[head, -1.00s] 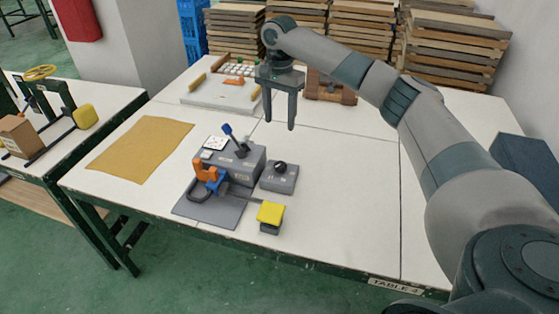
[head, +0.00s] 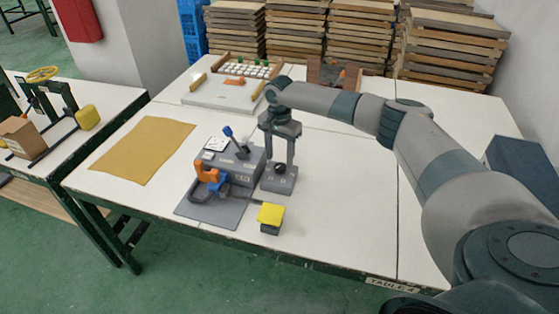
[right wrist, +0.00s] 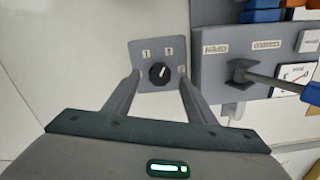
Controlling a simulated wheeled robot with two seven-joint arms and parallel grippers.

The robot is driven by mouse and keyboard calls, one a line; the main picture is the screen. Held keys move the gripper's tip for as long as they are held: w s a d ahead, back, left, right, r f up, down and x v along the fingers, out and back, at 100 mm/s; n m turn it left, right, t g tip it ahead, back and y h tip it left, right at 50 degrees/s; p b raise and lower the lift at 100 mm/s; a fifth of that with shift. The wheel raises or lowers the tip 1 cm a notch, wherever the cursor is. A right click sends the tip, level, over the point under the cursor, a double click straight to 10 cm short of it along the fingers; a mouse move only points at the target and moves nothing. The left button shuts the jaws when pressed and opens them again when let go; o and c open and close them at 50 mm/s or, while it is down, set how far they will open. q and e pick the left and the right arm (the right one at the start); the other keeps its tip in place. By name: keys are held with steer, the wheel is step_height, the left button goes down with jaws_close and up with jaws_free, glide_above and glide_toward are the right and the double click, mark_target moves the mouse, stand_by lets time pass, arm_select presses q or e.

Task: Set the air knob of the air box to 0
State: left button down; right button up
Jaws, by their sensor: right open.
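The air box (head: 282,186) is a small grey box with a black round knob (head: 280,168) on top, on the white table. In the right wrist view the knob (right wrist: 159,72) has a light pointer mark tilted up and to the right, with small white labels around it. The labels are too small to read surely. My right gripper (head: 278,164) points down over the air box, open, with one finger on each side of the knob. I cannot tell whether the fingers touch it. My left gripper is not in view.
A larger grey box (head: 240,172) with a blue-tipped lever (head: 229,132) stands close beside the air box. An orange and blue clamp (head: 208,178) and a yellow block (head: 270,213) are near the front. A tan sheet (head: 142,152) lies left.

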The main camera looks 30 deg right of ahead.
mark_target(280, 166)
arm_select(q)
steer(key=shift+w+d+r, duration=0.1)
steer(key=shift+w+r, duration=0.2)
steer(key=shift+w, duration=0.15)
arm_select(e)
steer(key=shift+f, duration=1.55)
steer(key=shift+c, duration=0.5)
steer(key=c, duration=0.9)
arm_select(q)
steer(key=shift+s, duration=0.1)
arm_select(e)
steer(key=shift+c, duration=0.2)
arm_select(q)
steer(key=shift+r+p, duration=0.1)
steer(key=shift+p, duration=0.2)
